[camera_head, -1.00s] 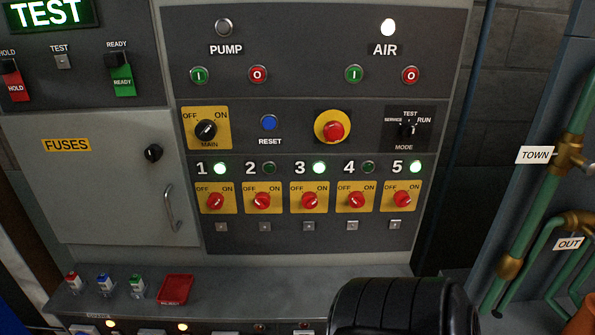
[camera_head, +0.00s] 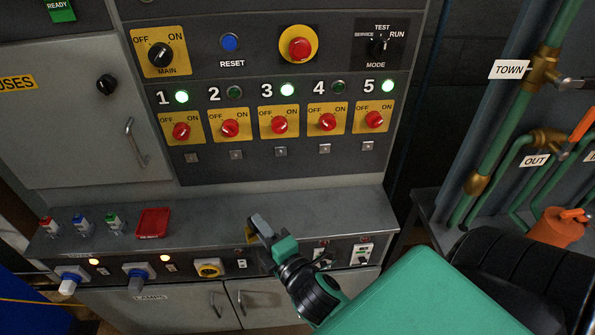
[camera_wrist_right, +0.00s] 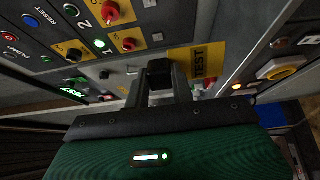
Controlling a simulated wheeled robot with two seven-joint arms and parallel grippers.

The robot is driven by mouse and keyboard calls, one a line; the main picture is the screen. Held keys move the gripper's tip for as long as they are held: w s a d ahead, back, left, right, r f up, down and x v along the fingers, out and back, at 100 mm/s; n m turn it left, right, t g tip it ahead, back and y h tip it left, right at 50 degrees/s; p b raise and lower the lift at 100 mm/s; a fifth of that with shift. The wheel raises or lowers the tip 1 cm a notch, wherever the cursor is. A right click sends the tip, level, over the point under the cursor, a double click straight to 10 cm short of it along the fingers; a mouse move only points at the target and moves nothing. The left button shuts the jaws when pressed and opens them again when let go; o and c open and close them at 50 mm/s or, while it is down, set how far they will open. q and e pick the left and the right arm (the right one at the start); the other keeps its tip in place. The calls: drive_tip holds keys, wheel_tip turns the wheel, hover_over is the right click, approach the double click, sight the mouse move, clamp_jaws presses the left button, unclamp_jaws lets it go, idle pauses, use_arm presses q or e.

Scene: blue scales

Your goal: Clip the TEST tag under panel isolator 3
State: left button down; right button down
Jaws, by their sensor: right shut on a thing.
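Panel isolator 3 (camera_head: 279,125) is a red knob on a yellow OFF/ON plate, below a lit green lamp (camera_head: 287,90). A small pale metal clip (camera_head: 280,151) sits under it and looks empty. My right gripper (camera_head: 260,228) is above the console ledge, below and slightly left of that clip, and apart from the panel. It is shut on the yellow TEST tag (camera_wrist_right: 204,62), which sticks out beside the fingers in the right wrist view. In the head view only a thin yellow edge of the tag shows. My left gripper is not in view.
The grey ledge (camera_head: 330,200) juts out below the panel, with a red tray (camera_head: 153,223) and several small coloured padlock-like items at its left. Similar clips sit under the neighbouring isolators. Green pipes (camera_head: 505,140) stand at the right. The space before the isolators is clear.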

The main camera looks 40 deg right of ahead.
drive_tip(key=w+d+n+g+h+p, duration=0.1)
drive_tip(key=w+d+n+h+p, duration=0.3)
drive_tip(key=d+n+p, duration=0.2)
drive_tip(key=w+d+r+n+g+h+p, duration=0.1)
drive_tip(key=w+d+n+h+p, duration=0.3)
drive_tip(key=p, duration=0.5)
drive_tip(key=shift+w+d+r+n+h+p, duration=0.25)
drive_tip(key=shift+d+n+h, duration=0.25)
drive_tip(key=shift+d+n, duration=0.5)
drive_tip(key=shift+p+x, duration=0.35)
drive_tip(key=shift+x, duration=2.55)
